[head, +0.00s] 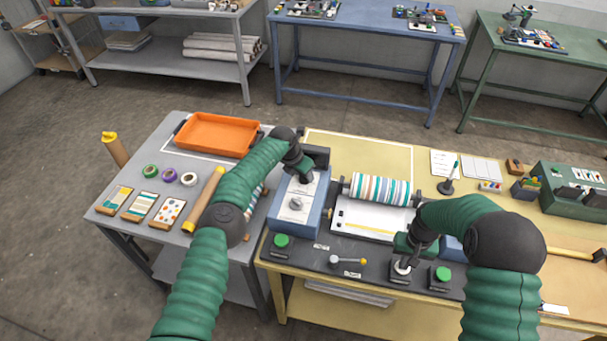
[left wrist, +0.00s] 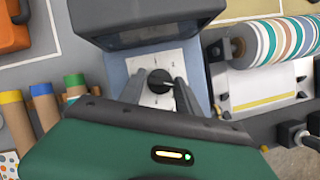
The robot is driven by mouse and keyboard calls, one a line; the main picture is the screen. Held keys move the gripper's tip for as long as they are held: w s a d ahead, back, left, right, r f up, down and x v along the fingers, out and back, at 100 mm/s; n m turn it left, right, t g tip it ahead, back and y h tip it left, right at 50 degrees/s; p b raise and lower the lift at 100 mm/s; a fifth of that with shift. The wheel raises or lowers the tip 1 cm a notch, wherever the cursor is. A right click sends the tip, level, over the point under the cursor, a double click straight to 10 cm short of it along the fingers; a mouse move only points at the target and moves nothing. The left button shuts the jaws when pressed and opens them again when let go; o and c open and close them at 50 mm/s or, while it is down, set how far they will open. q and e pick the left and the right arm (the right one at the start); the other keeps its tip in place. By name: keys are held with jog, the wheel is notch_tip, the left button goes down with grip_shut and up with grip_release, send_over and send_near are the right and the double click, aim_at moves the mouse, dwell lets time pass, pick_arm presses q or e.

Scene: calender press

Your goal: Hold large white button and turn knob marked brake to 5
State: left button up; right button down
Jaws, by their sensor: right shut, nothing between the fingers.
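A blue control box (head: 315,205) with a pale top panel stands left of the striped roller. My left gripper (head: 306,179) is above this panel, close to the box's dark hood. In the left wrist view its two fingers are spread apart on either side of a round black knob (left wrist: 160,82) with a pale pointer line. I see gaps between fingers and knob. The panel marks are too small to read. A grey knob (head: 296,203) shows on the panel in the head view. My right gripper (head: 403,260) is shut, its tips down at the large white button (head: 402,268), partly covering it.
The striped roller (head: 381,189) lies between the arms. An orange tray (head: 217,135) is on the grey table at left; a green toolbox (head: 573,190) is far right.

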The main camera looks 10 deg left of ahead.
pick_arm(q)
jog(key=o, duration=0.4)
jog(key=shift+f, duration=0.1)
jog(key=shift+c, duration=0.2)
jog(key=v, duration=1.2)
jog(key=shift+a, duration=0.1)
